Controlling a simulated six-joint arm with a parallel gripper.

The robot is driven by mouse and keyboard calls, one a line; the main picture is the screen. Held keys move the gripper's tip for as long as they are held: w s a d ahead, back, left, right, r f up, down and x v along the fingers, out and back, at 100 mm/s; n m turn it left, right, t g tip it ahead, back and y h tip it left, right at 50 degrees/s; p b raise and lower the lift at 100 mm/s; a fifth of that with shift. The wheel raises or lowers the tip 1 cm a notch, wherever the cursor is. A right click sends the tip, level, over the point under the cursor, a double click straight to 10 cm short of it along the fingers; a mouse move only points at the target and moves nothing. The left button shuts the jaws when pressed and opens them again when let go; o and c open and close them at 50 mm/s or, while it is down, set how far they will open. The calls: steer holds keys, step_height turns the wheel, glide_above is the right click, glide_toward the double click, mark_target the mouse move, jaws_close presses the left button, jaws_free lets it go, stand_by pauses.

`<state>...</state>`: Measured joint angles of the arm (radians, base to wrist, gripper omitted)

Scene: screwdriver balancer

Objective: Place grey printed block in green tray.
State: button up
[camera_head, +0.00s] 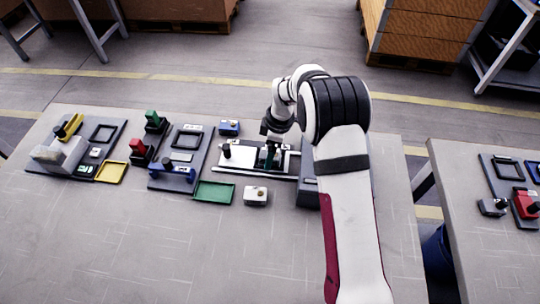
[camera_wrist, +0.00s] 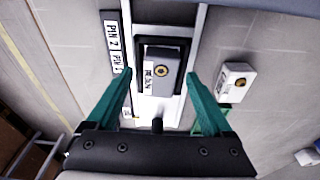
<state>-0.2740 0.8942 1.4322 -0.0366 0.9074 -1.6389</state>
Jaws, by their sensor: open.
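A grey block (camera_wrist: 167,74) with a printed white label and a brass-coloured ring sits in a black frame on a pale fixture (camera_wrist: 173,112), in the wrist view. My gripper (camera_wrist: 161,76) is open, its two green fingers on either side of the block with gaps to both. In the head view my gripper (camera_head: 270,157) is over the fixture and hides most of the block. The green tray (camera_head: 214,192) lies flat and looks empty, left of and nearer than the fixture. In the wrist view it is mostly hidden behind the right finger.
A whitish block (camera_head: 256,196) with a brass-coloured spot stands just right of the tray; it also shows in the wrist view (camera_wrist: 236,82). A blue block (camera_head: 229,128) is behind the fixture. A yellow tray (camera_head: 111,172) and other stations stand left. The table front is clear.

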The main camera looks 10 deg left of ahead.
jaws_close()
step_height(320, 180, up, 10)
steer(key=s+a, duration=0.3)
steer(key=s, duration=0.7)
steer(key=a+f, duration=0.2)
steer(key=a, duration=0.1)
steer(key=s+a+f, duration=0.1)
steer(key=a+f, duration=0.1)
steer(key=a, duration=0.2)
steer(key=a+f, duration=0.3)
steer(key=shift+s+a, duration=0.2)
steer(key=shift+s, duration=0.1)
steer(key=shift+a+f, duration=0.15)
steer(key=shift+f, duration=0.95)
steer(key=shift+a+f, duration=0.1)
steer(key=shift+f, duration=1)
